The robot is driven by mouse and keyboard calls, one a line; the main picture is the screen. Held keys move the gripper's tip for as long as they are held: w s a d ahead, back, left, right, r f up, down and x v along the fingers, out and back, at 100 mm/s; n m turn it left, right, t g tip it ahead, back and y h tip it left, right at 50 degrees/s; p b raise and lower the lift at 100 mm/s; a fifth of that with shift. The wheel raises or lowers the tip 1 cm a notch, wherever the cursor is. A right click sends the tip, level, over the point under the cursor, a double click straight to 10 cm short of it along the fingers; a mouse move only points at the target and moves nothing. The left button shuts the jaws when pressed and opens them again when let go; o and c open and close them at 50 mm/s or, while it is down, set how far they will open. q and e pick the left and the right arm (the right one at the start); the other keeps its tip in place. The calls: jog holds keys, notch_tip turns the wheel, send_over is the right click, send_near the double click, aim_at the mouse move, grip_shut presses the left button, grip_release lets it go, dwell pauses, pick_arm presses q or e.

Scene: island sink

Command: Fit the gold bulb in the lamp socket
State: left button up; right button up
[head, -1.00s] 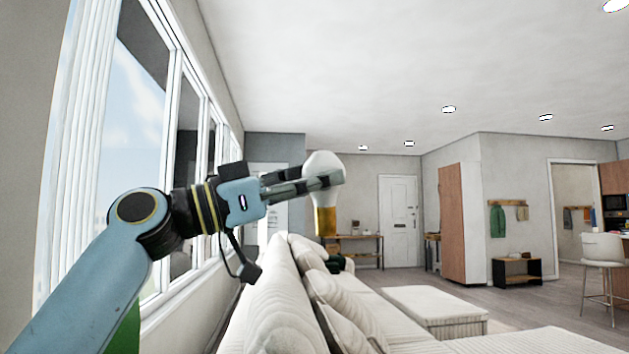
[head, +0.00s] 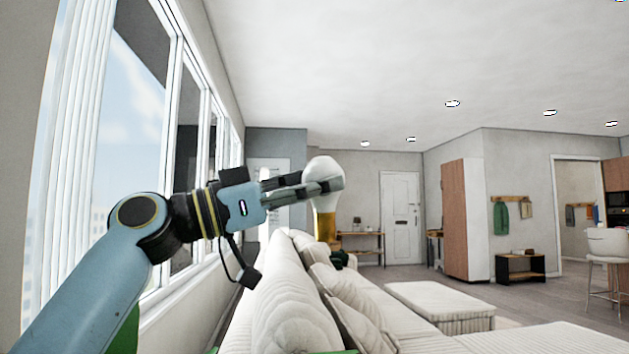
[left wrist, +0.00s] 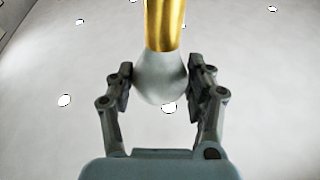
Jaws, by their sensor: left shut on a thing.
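The gold bulb (head: 323,168) has a white glass globe and a gold base (head: 326,226). My left gripper (head: 325,186) is shut on its globe and holds it in the air, globe up and base down, in front of the sofa's far end in the picture. In the left wrist view the globe (left wrist: 160,80) sits between the two fingers and the gold base (left wrist: 163,22) runs out of the top edge. I cannot make out a lamp socket in either view. My right gripper is not in view.
A white sofa (head: 290,300) with cushions fills the lower middle. Windows (head: 140,90) line the left wall. A white ottoman (head: 440,303) stands right of the sofa. A small dark green thing (head: 340,259) shows just below the bulb. Open floor lies at the right.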

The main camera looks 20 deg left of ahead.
aim_at(317, 233)
pick_arm(q)
jog(key=f+b, duration=0.1)
jog(key=f, duration=0.1)
jog(key=f+b, duration=0.1)
jog(key=f, duration=0.1)
jog(key=f+b, duration=0.2)
jog(key=shift+w+d+f, duration=0.1)
jog(key=shift+w+f, duration=0.15)
jog(key=shift+w, duration=0.05)
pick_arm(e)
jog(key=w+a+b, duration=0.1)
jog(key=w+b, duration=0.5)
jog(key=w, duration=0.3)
pick_arm(q)
notch_tip(317, 233, down, 20)
jog(key=w+n+y+b, duration=0.1)
jog(key=w+b, duration=0.1)
jog(key=b, duration=0.5)
jog(key=shift+w+n+b, duration=0.3)
jog(key=shift+n, duration=0.1)
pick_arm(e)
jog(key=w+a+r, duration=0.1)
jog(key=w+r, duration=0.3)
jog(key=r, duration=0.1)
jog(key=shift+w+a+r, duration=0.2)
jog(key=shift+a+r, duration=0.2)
